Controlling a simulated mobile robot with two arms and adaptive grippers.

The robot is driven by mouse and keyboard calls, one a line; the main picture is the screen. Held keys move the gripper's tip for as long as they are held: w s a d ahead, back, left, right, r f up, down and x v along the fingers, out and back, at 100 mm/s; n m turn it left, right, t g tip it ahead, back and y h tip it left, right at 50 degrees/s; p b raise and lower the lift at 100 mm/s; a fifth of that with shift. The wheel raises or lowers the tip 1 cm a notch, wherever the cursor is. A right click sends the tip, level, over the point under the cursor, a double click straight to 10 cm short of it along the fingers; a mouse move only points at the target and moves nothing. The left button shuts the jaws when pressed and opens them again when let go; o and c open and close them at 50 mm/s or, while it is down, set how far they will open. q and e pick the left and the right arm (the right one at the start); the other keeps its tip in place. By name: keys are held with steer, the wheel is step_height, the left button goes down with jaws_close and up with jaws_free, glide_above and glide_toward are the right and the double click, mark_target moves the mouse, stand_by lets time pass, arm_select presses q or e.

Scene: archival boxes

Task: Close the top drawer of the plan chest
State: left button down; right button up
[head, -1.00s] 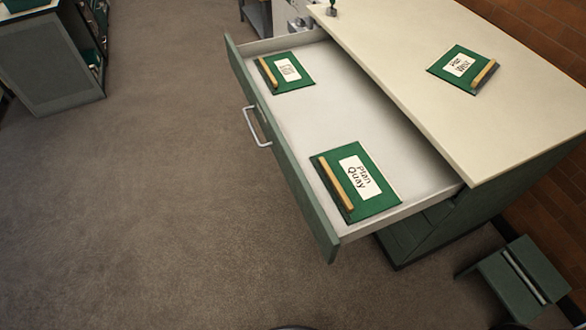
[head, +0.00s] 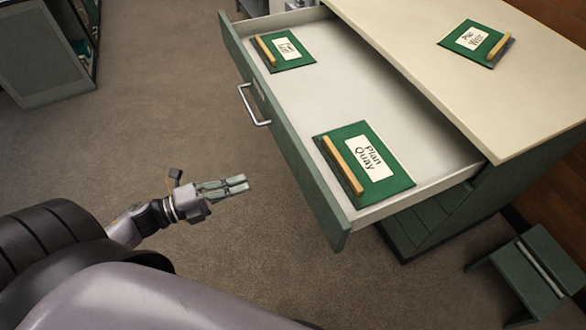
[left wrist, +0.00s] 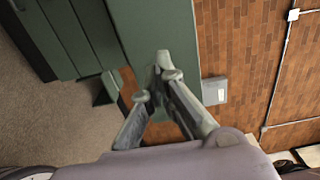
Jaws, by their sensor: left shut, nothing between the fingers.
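The plan chest (head: 460,80) has a cream top and green sides. Its top drawer (head: 410,140) is pulled well out, with a green front (head: 300,165) and a metal handle (head: 252,106). Two green plan folders lie inside: "Plan Quay" (head: 378,184) at the near end and another (head: 292,62) at the far end. My left gripper (head: 246,183) is shut and empty, in front of the drawer front and apart from it, below and left of the handle in the picture. In the left wrist view the left gripper (left wrist: 160,62) points toward a green panel (left wrist: 158,25). My right gripper is not in view.
A third green folder (head: 476,43) lies on the chest top. A green step stool (head: 530,270) stands at the lower right. A grey-green cabinet (head: 40,65) stands at the upper left. The carpet (head: 165,100) between is clear.

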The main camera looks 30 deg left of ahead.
mark_target(296, 165)
arm_select(q)
steer(key=p+x, duration=0.1)
steer(key=x, duration=1)
steer(key=shift+w+p, duration=0.15)
steer(key=shift+p, duration=0.25)
steer(key=shift+w+d, duration=0.25)
steer(key=shift+w, duration=0.05)
